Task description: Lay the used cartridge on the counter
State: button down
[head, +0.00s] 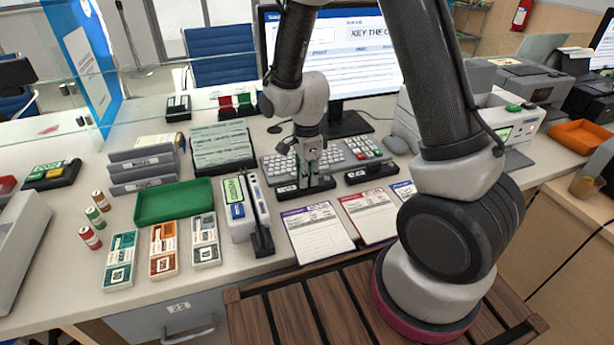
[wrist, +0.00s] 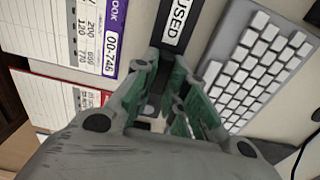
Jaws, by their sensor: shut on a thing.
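My gripper (head: 309,172) points down over a black tray (head: 290,190) on the counter, between the keyboard and the printed cards. In the wrist view my gripper (wrist: 165,78) has its greenish fingers closed around a small dark thing, probably the used cartridge, mostly hidden by the fingers. A white label reading USED (wrist: 176,22) sits on the black tray just beyond the fingertips. I cannot tell whether the held thing touches the tray.
A keyboard (head: 330,157) lies behind my gripper; a second black tray (head: 371,172) is to the right. Cards (head: 318,232) lie in front. A green tray (head: 173,202) and an upright holder (head: 240,222) stand left. A monitor (head: 350,60) stands behind.

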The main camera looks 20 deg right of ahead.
jog(key=shift+f, duration=0.15)
jog(key=c, duration=1.5)
grip_release()
jog(key=shift+o, duration=0.2)
notch_tip(320, 180, up, 12)
jog(key=s+d+r+n+t, duration=0.4)
jog(key=s+d+r+n, duration=1)
jog(key=s+r+n, duration=0.2)
jog(key=s+n, duration=0.2)
jog(key=s, duration=0.1)
jog(key=shift+d+r, duration=0.25)
